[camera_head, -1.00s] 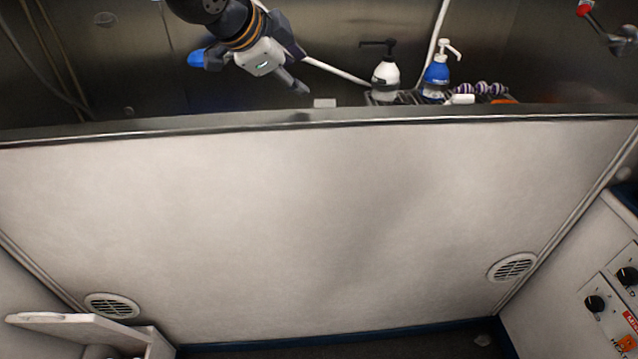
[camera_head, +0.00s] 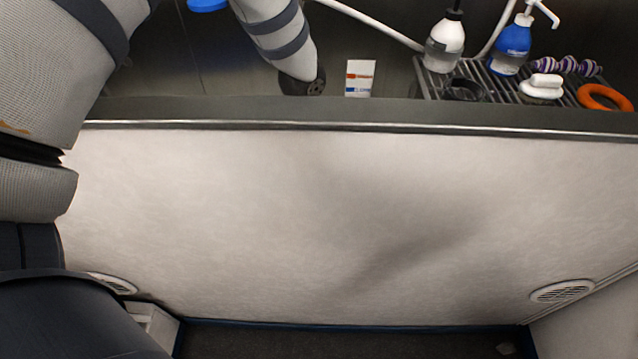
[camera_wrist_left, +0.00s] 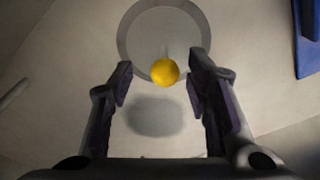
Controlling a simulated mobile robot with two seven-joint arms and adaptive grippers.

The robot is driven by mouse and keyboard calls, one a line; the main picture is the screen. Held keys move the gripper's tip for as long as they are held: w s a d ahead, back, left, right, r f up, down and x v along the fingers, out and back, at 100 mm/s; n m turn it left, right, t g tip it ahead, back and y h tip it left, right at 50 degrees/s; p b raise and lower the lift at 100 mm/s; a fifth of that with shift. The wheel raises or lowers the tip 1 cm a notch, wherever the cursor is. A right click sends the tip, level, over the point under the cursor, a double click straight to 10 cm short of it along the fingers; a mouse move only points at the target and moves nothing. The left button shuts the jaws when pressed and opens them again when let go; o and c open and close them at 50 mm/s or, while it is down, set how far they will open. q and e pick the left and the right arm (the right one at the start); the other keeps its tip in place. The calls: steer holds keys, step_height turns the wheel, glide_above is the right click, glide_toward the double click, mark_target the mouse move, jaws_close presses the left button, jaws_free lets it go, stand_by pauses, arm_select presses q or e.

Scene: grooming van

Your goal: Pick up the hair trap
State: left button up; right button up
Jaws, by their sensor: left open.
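In the left wrist view, a yellow round knob (camera_wrist_left: 165,72) shows near a grey round disc or ring (camera_wrist_left: 128,38). I take these for the hair trap, but cannot tell how the knob joins the disc. My left gripper (camera_wrist_left: 162,83) is open, with one finger on each side of the knob in the picture. Neither finger visibly touches it. A dark shadow lies on the pale surface below the knob. In the head view, my left arm comes in from the left and its gripper's fingers do not show. My right gripper is in neither view.
The tub's metal rim (camera_head: 380,112) crosses the head view. Behind it are a small white packet (camera_head: 360,78), a white bottle (camera_head: 444,45), a blue pump bottle (camera_head: 511,48), a white brush (camera_head: 541,86), an orange ring (camera_head: 604,97) and a striped purple toy (camera_head: 568,65).

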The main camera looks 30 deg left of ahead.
arm_select(q)
steer(key=f, duration=0.1)
steer(key=w+f, duration=0.1)
steer(key=f, duration=0.3)
steer(key=shift+w+a+f+b, duration=0.15)
steer(key=shift+a+f+b, duration=0.1)
steer(key=shift+b, duration=0.15)
steer(key=shift+r, duration=0.1)
steer(key=shift+c, duration=0.4)
jaws_close()
